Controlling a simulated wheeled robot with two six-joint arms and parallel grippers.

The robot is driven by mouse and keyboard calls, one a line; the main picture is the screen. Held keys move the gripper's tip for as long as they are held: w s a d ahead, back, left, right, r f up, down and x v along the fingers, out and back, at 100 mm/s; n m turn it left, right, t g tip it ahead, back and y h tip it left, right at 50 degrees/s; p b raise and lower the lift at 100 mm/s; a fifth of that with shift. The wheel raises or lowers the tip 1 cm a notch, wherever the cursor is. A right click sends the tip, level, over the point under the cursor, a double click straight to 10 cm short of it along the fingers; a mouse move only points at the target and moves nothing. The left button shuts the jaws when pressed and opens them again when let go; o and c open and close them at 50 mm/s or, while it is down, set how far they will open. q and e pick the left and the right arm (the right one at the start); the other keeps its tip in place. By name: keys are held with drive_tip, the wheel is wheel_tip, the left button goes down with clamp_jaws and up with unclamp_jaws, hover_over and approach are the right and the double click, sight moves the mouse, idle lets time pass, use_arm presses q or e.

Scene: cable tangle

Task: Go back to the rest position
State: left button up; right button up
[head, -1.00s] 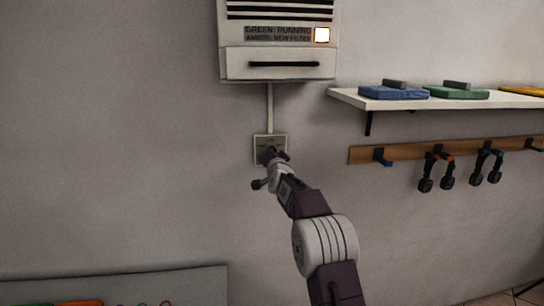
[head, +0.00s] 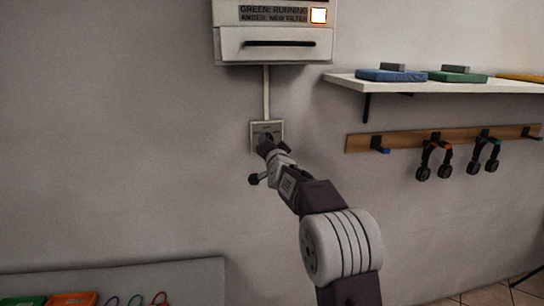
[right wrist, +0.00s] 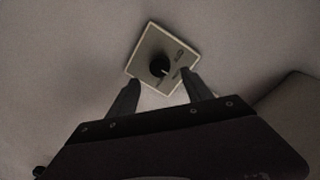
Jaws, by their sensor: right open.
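My right arm reaches up from the lower right in the head view, and its gripper (head: 271,144) is in front of a square wall plate (head: 254,128). In the right wrist view the plate (right wrist: 142,52) carries a round dark knob (right wrist: 160,66). The right gripper's two fingers (right wrist: 159,78) are apart, with the knob showing just beyond and between their tips. No object is held between them. Whether a fingertip touches the knob cannot be told. My left gripper is not in view.
A white wall unit (head: 275,52) with a lit lamp (head: 318,15) hangs above the plate, joined by a conduit (head: 266,92). At right are a shelf (head: 440,87) with coloured items and a hook rail (head: 410,138) with headphones (head: 434,160). Trays (head: 72,299) sit lower left.

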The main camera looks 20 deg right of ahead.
drive_tip(key=shift+v, duration=1.55)
